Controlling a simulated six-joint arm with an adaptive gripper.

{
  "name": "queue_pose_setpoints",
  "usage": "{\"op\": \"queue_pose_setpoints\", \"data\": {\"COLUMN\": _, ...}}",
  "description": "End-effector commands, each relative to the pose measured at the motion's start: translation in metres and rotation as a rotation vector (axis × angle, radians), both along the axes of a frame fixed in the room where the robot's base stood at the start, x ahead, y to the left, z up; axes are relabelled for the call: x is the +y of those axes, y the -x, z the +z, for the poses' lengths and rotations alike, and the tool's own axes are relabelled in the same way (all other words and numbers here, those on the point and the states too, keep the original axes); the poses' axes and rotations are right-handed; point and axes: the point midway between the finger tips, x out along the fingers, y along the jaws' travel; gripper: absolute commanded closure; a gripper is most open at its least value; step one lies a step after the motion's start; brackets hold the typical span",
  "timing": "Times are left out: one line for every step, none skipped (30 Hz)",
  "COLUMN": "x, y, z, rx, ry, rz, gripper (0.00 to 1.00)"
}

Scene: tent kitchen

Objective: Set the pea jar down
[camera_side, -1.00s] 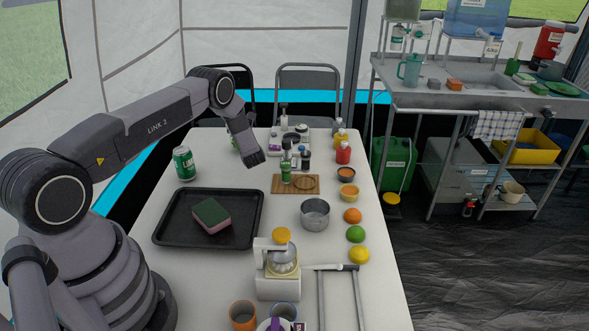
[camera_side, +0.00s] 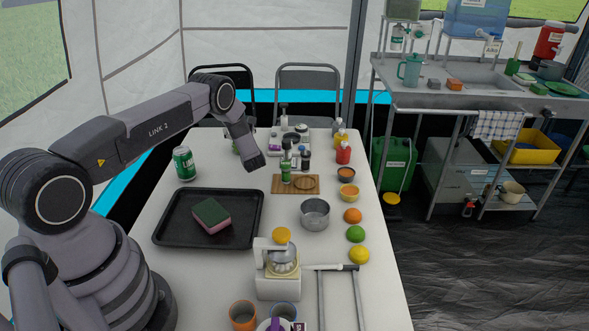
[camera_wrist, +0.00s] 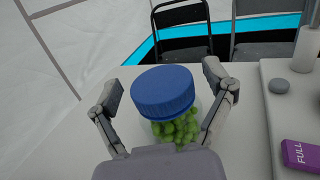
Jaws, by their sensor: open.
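The pea jar (camera_wrist: 163,95) is clear with a blue lid and green peas inside. In the wrist view it looks upright on the white table (camera_wrist: 60,130); its base is hidden by my gripper's body. My gripper (camera_wrist: 162,84) is open, with one finger on each side of the jar. A gap shows between the lid and each finger. In the side view my wrist covers most of the jar and fingers; only a little green shows beside it at the far end of the table.
A tray with a purple block marked FULL (camera_wrist: 300,156) and a grey knob (camera_wrist: 279,86) lies right of the jar.

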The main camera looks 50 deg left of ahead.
Motion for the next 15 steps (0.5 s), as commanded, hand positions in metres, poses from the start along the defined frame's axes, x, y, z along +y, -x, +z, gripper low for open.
{"op": "queue_pose_setpoints", "data": {"x": 0.000, "y": 0.000, "z": 0.003, "rx": -0.001, "ry": -0.001, "rz": 0.000, "gripper": 0.18}}
{"op": "queue_pose_setpoints", "data": {"x": -0.001, "y": 0.000, "z": 0.003, "rx": -0.001, "ry": -0.001, "rz": -0.001, "gripper": 0.18}}
{"op": "queue_pose_setpoints", "data": {"x": -0.005, "y": 0.001, "z": 0.003, "rx": 0.000, "ry": 0.001, "rz": -0.002, "gripper": 0.18}}
{"op": "queue_pose_setpoints", "data": {"x": -0.009, "y": 0.003, "z": 0.003, "rx": 0.000, "ry": 0.001, "rz": -0.002, "gripper": 0.18}}
{"op": "queue_pose_setpoints", "data": {"x": -0.014, "y": 0.004, "z": 0.003, "rx": 0.000, "ry": 0.001, "rz": -0.003, "gripper": 0.18}}
{"op": "queue_pose_setpoints", "data": {"x": -0.021, "y": 0.007, "z": 0.002, "rx": 0.003, "ry": 0.001, "rz": -0.004, "gripper": 0.18}}
{"op": "queue_pose_setpoints", "data": {"x": -0.026, "y": 0.010, "z": 0.002, "rx": 0.002, "ry": 0.000, "rz": -0.003, "gripper": 0.18}}
{"op": "queue_pose_setpoints", "data": {"x": -0.033, "y": 0.012, "z": 0.003, "rx": 0.003, "ry": 0.001, "rz": -0.004, "gripper": 0.18}}
{"op": "queue_pose_setpoints", "data": {"x": -0.042, "y": 0.015, "z": 0.003, "rx": 0.003, "ry": 0.000, "rz": -0.005, "gripper": 0.18}}
{"op": "queue_pose_setpoints", "data": {"x": -0.048, "y": 0.018, "z": 0.002, "rx": 0.003, "ry": 0.001, "rz": -0.005, "gripper": 0.18}}
{"op": "queue_pose_setpoints", "data": {"x": -0.055, "y": 0.021, "z": 0.002, "rx": 0.004, "ry": 0.001, "rz": -0.004, "gripper": 0.18}}
{"op": "queue_pose_setpoints", "data": {"x": -0.063, "y": 0.025, "z": 0.002, "rx": 0.003, "ry": 0.000, "rz": -0.005, "gripper": 0.18}}
{"op": "queue_pose_setpoints", "data": {"x": -0.069, "y": 0.027, "z": 0.002, "rx": 0.003, "ry": 0.001, "rz": -0.005, "gripper": 0.18}}
{"op": "queue_pose_setpoints", "data": {"x": -0.075, "y": 0.030, "z": 0.002, "rx": 0.003, "ry": 0.000, "rz": -0.004, "gripper": 0.18}}
{"op": "queue_pose_setpoints", "data": {"x": -0.082, "y": 0.033, "z": 0.002, "rx": 0.002, "ry": 0.000, "rz": -0.004, "gripper": 0.18}}
